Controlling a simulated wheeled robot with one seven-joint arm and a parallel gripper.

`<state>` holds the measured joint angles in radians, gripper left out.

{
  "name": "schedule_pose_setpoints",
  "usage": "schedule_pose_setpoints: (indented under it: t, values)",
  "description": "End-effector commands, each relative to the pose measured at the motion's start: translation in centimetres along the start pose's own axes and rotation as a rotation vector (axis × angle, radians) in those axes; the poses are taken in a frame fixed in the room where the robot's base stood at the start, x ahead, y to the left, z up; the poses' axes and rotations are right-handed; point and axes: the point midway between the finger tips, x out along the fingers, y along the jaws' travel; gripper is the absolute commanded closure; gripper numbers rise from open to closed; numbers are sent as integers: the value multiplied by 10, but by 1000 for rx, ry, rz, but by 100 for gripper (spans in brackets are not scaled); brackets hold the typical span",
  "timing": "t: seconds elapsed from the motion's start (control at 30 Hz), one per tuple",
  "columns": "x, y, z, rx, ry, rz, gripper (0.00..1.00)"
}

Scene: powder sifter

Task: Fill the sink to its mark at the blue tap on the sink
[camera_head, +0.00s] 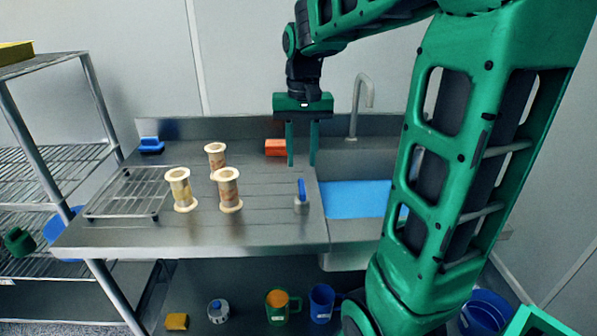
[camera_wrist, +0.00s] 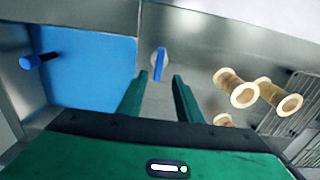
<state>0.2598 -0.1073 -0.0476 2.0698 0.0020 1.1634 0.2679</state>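The blue tap (camera_head: 301,189) stands on a small grey base on the steel counter, at the sink's left edge. In the wrist view the blue tap handle (camera_wrist: 159,63) lies just beyond the fingertips, between their lines. The sink (camera_head: 340,172) has a flat blue surface inside, which also fills the left of the wrist view (camera_wrist: 85,75). I cannot make out a fill mark. A grey curved spout (camera_head: 362,95) rises behind the sink. My gripper (camera_head: 302,164) points down with its fingers apart and empty, above and behind the tap; it also shows in the wrist view (camera_wrist: 158,82).
Several spool-like jars (camera_head: 228,189) stand left of the tap near a wire rack (camera_head: 125,193). An orange block (camera_head: 276,147) lies by the back wall, close to my fingers. A blue-handled item (camera_wrist: 32,61) is at the sink's far side. Mugs (camera_head: 277,305) sit below.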

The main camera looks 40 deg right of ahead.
Motion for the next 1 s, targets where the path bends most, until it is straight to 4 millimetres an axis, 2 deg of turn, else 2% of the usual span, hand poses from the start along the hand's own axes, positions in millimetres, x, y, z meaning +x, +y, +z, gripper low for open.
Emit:
schedule_pose_setpoints:
  t: [0.1, 0.3, 0.87, 1.0]
  values:
    - [-16, 0, -1, 0, 2, -1, 68]
    - [-28, 0, 0, -1, 0, 0, 68]
    - [-28, 0, 0, -1, -1, 0, 68]
    - [-21, 12, 17, 1, 1, 1, 68]
